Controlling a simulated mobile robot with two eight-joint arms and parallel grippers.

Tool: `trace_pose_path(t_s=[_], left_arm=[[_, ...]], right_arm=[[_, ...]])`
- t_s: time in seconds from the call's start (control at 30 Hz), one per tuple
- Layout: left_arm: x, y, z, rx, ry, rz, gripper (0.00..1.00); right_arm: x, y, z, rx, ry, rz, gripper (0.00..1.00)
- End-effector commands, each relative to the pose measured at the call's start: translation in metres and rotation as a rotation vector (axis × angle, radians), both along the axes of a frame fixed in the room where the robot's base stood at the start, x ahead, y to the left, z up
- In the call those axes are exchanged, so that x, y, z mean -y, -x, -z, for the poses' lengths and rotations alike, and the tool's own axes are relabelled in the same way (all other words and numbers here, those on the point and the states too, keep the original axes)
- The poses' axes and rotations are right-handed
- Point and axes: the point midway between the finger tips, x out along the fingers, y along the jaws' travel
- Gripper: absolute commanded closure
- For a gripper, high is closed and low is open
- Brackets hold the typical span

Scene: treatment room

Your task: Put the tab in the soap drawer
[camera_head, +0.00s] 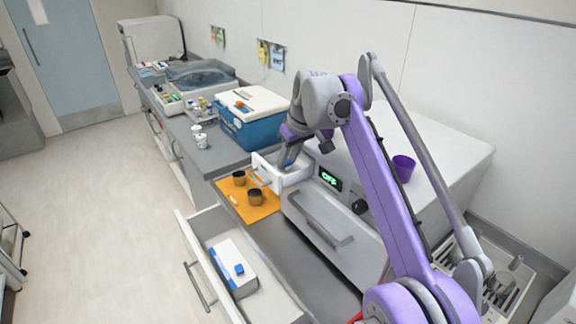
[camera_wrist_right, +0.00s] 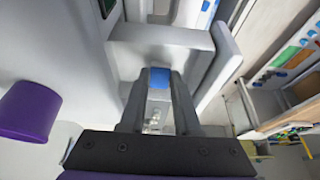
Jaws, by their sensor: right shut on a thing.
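The tab is a small blue and white block (camera_wrist_right: 160,78) between the two fingertips of my right gripper (camera_wrist_right: 158,88) in the right wrist view. The gripper is shut on it. In the head view my right gripper (camera_head: 289,158) points down at the open soap drawer (camera_head: 264,176), a small white drawer pulled out of the white machine (camera_head: 335,215). The drawer's pale walls (camera_wrist_right: 165,36) show just beyond the tab in the wrist view. The exact height of the tab over the drawer floor is hard to tell. My left gripper is out of view.
A purple cup (camera_head: 404,168) stands on the machine, whose display (camera_head: 330,179) reads OFF. Two dark cups (camera_head: 255,197) stand on an orange mat (camera_head: 264,212). A lower drawer (camera_head: 196,249) is open and holds a white box (camera_head: 232,262) with a blue block on it.

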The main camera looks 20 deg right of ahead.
Motion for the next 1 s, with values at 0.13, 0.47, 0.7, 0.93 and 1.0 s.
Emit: trace_pose_path(t_s=[0.13, 0.47, 0.7, 0.93, 1.0], left_arm=[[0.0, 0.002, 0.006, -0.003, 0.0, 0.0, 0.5], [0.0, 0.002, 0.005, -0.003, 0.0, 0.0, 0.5], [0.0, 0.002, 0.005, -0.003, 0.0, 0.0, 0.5], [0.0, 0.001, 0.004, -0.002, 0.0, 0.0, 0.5], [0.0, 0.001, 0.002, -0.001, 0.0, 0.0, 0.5]], right_arm=[[0.0, 0.001, 0.013, 0.0, 0.0, 0.0, 1.0], [0.0, 0.0, 0.014, 0.0, 0.0, 0.0, 0.62], [0.0, 0.0, 0.014, 0.0, 0.0, 0.0, 0.39], [0.0, 0.0, 0.01, 0.0, 0.0, 0.0, 0.39], [0.001, 0.003, 0.004, 0.0, 0.0, 0.0, 0.39]])
